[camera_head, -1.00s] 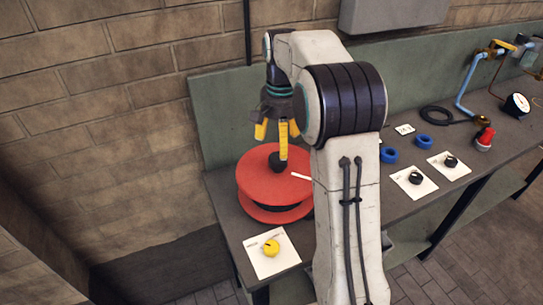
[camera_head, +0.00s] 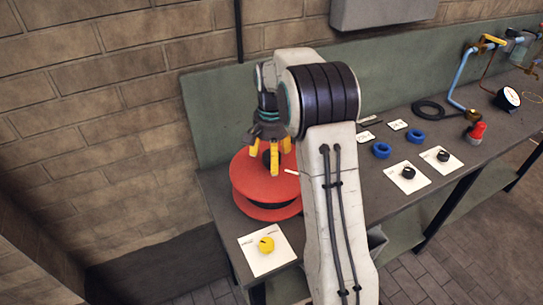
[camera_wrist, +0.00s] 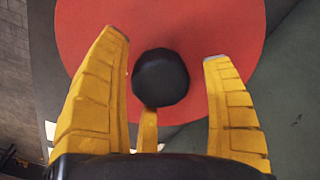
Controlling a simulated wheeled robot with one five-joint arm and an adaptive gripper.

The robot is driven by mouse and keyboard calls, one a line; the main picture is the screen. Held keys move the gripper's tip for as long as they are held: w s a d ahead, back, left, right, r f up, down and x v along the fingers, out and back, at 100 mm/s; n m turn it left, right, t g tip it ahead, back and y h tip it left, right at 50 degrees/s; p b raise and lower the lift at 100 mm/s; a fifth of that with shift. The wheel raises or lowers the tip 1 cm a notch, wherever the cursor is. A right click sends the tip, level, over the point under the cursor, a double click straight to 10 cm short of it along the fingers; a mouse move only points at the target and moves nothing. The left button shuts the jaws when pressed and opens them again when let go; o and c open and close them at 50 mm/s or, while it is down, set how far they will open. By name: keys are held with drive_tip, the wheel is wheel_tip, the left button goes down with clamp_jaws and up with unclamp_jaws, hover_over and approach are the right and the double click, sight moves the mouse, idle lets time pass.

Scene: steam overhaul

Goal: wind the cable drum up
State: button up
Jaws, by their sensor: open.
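The red cable drum (camera_head: 262,193) lies flat at the left end of the bench, with a dark core between its discs. A round black knob stands on its top; it is clearest in the wrist view (camera_wrist: 160,78). My gripper (camera_head: 269,168) points down over the drum. Its yellow fingers are open around the knob, with gaps on both sides in the wrist view (camera_wrist: 165,75). In the head view the fingers partly hide the knob. A thin white mark or pointer (camera_head: 291,171) shows at the drum's right edge, by my arm.
A yellow knob on a white plate (camera_head: 266,244) sits in front of the drum. To the right are black knobs on plates (camera_head: 409,173), blue rings (camera_head: 382,150), a red-topped part (camera_head: 476,132) and a gauge (camera_head: 509,98). A green back panel (camera_head: 212,110) stands behind.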

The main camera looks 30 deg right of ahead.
drive_tip(key=shift+c, duration=0.4)
drive_tip(key=c, duration=1.2)
